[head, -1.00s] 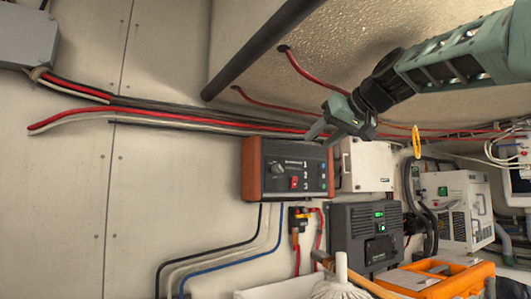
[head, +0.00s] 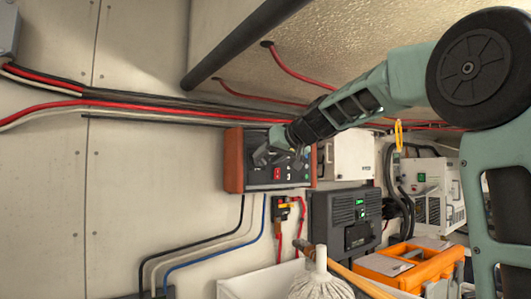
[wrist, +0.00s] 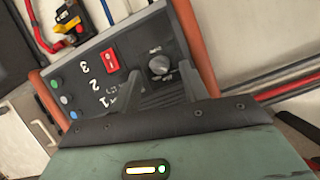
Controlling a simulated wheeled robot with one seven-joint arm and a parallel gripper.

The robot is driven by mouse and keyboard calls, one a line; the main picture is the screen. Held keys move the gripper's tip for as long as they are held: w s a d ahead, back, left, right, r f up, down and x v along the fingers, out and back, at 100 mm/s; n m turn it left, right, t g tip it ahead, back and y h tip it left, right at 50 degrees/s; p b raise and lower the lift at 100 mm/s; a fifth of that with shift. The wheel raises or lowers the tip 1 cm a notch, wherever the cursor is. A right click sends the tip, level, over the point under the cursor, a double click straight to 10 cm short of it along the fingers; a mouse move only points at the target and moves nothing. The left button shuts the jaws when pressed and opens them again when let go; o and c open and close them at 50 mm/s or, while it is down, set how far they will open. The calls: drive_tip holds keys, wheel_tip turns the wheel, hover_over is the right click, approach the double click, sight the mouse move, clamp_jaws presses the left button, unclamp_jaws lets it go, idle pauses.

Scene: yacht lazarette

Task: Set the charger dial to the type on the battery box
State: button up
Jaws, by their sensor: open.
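The charger panel (head: 232,160) is a dark box with orange-brown end cheeks on the wall. In the wrist view its face (wrist: 130,55) shows a round dark dial (wrist: 158,65), a red switch (wrist: 109,58), the numbers 1, 2 and 3, and several small buttons. Text round the dial is too small to read. My gripper (head: 270,155) is in front of the panel's left part and hides the dial in the head view. In the wrist view its open fingers (wrist: 168,78) point at the dial, with nothing held. I cannot tell which thing is the battery box.
A white box (head: 350,155) and a dark unit with a green display (head: 338,225) are right of the panel. An orange case (head: 440,268) and a mop head (head: 320,285) are lower right. Cables and a black pipe (head: 240,45) run above. The left wall is mostly clear.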

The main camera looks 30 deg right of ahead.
drive_tip(key=shift+x, duration=1)
drive_tip(key=c, duration=0.9)
drive_tip(key=shift+c, duration=0.2)
